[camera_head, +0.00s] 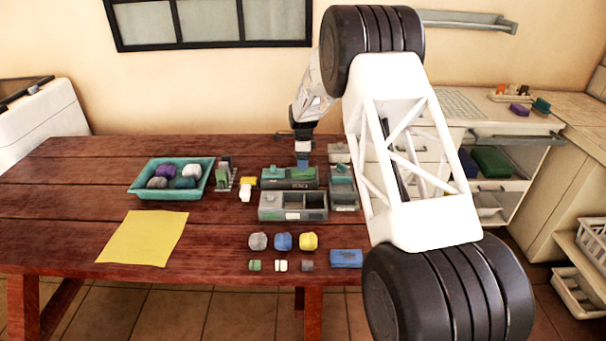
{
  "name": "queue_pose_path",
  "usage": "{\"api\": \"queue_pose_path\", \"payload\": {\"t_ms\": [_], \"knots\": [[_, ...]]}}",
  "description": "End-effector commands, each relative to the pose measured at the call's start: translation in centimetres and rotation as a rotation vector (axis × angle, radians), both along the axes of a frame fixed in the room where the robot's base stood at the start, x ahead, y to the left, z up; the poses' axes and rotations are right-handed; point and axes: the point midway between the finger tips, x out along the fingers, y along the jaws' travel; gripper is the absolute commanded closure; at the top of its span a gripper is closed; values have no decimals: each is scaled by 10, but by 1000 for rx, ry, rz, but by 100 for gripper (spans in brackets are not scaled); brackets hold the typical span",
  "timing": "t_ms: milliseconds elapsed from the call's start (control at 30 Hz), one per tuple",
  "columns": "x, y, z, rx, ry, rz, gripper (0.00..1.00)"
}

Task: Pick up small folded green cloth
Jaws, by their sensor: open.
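My gripper (303,162) points down over the back middle of the table, just above or behind a grey-green box (289,179). It is small in the picture; it is open and I see nothing held in it. A small green folded piece (254,265), likely the green cloth, lies near the table's front edge, at the left end of a row with a white piece (281,265) and a dark grey piece (307,266). My gripper is well behind it and to the right. A larger dark green folded item (492,161) lies in the open drawer at right.
A grey compartment box (292,214) stands between my gripper and the front row. Grey, blue and yellow round bundles (283,242) sit behind that row. A blue block (346,259) lies right of it. A teal tray (166,194) and yellow sheet (143,237) are at left.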

Motion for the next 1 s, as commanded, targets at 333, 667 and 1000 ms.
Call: {"api": "queue_pose_path", "payload": {"t_ms": [333, 667, 1000], "knots": [[0, 0, -2, 0, 0, 0, 13], [-1, 0, -24, 0, 1, 0, 13], [-1, 0, -53, 0, -1, 0, 13]]}}
